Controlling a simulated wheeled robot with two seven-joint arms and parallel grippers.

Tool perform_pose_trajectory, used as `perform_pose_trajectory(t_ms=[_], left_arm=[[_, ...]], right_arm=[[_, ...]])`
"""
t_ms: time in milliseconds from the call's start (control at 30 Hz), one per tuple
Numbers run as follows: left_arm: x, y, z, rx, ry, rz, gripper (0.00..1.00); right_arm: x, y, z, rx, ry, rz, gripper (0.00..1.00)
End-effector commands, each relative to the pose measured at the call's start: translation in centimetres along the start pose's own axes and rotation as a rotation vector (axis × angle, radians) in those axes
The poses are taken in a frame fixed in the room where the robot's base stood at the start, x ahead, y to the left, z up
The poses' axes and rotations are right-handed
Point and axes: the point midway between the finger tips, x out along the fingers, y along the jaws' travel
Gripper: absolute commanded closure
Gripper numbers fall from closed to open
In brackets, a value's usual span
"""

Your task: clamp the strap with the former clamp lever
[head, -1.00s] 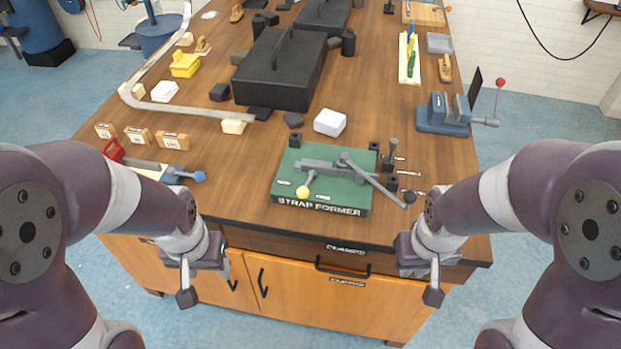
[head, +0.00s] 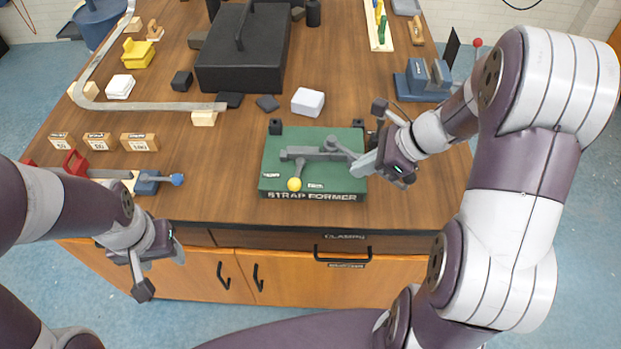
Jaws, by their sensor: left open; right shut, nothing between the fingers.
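The strap former (head: 335,184) is a green block near the table's front edge, with a grey bar mechanism on top. A short lever with a yellow knob (head: 294,184) points toward the front. A longer grey lever (head: 340,148) runs right; its far end is hidden behind my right gripper (head: 361,167). That gripper is shut, its fingertips over the block's right side; I cannot tell whether they touch the lever. A strap in the former is too small to tell from the grey bars. My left gripper (head: 177,252) is open and empty, in front of the table's front edge.
A long curved grey strip (head: 155,106) lies at left. A black case (head: 242,65), a white block (head: 308,102) and a blue vise (head: 422,82) stand behind the former. A blue-knobbed tool (head: 148,184) and labelled wooden blocks (head: 139,142) lie front left. Table between them and the former is clear.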

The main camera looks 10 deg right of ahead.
Motion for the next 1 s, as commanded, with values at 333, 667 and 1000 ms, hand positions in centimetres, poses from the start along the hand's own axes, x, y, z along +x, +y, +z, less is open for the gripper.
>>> perform_pose_trajectory(t_ms=[333, 667, 1000], left_arm=[[0.4, 0.0, 0.0, 0.000, 0.000, 0.000, 0.46], [0.2, 0.0, 0.0, 0.000, 0.000, 0.000, 0.46], [0.0, 0.0, 0.0, 0.000, 0.000, 0.000, 0.46]], right_arm=[[5.2, 0.2, -0.1, -0.002, 0.002, 0.006, 1.00], [11.2, 0.1, 1.1, -0.005, 0.003, 0.004, 1.00], [13.1, 0.1, 2.5, -0.003, 0.004, 0.000, 1.00]])
